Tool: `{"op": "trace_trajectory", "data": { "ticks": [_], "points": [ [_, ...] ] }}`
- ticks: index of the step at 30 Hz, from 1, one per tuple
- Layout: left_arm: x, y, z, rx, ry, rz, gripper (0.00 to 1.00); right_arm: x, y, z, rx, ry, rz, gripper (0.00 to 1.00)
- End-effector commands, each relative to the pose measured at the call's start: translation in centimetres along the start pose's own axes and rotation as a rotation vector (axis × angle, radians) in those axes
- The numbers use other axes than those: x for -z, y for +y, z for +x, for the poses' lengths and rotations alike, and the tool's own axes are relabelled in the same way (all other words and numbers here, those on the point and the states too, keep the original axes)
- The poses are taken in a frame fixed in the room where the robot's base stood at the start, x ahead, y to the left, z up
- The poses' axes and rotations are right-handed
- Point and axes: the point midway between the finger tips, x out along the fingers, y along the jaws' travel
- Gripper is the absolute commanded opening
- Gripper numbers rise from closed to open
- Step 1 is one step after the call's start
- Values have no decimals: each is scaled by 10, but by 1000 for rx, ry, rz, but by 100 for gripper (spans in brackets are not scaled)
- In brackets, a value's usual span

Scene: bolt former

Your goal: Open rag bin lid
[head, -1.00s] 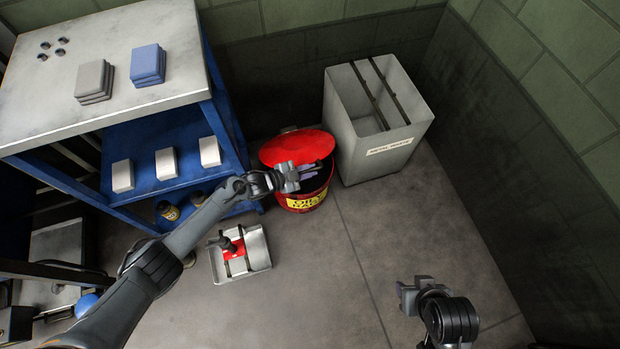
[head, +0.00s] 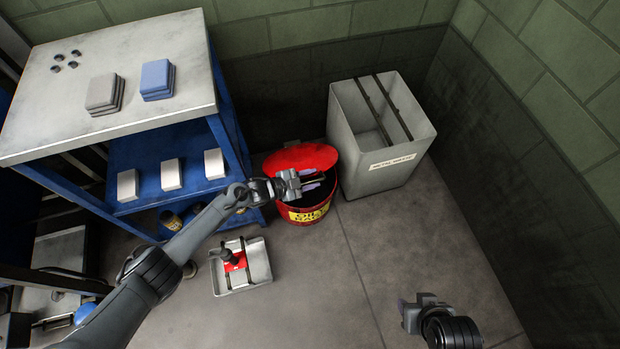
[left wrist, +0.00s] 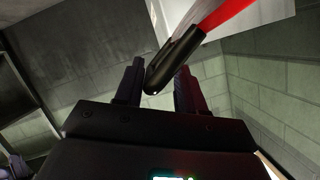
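The red rag bin (head: 296,216) with a yellow label stands on the floor in the head view. Its red lid (head: 300,157) is raised and leans back, and the dark opening shows with a pale purple rag inside. My left gripper (head: 312,184) is over the opening, in front of the lid. In the left wrist view its two fingers (left wrist: 157,88) are apart. A black tab (left wrist: 174,62) with a red edge shows between and beyond them; I cannot tell whether they touch it. My right gripper (head: 412,312) is low at the right, away from the bin; its fingers are unclear.
A grey metal waste bin (head: 388,172) stands close to the right of the rag bin. A blue shelf unit with a grey top (head: 130,50) is at the left. A metal tray (head: 258,262) with a red item lies in front. Floor at the right is free.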

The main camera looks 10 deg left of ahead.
Motion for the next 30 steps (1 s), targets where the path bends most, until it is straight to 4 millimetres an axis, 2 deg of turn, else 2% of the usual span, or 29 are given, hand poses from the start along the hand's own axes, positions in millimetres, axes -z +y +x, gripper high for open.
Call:
{"op": "trace_trajectory", "data": {
  "ticks": [4,8,21,30],
  "points": [
    [1,-2,-4,2,-1,0,38,1,0,-3,1,0,1,43],
    [2,-2,-18,2,-2,0,38,4,0,-12,1,-1,1,43],
    [2,-1,-89,0,-3,0,38,15,3,-48,-6,-1,-8,43],
    [0,0,-108,0,0,0,38,17,4,-55,-6,-1,-7,43]
  ]
}}
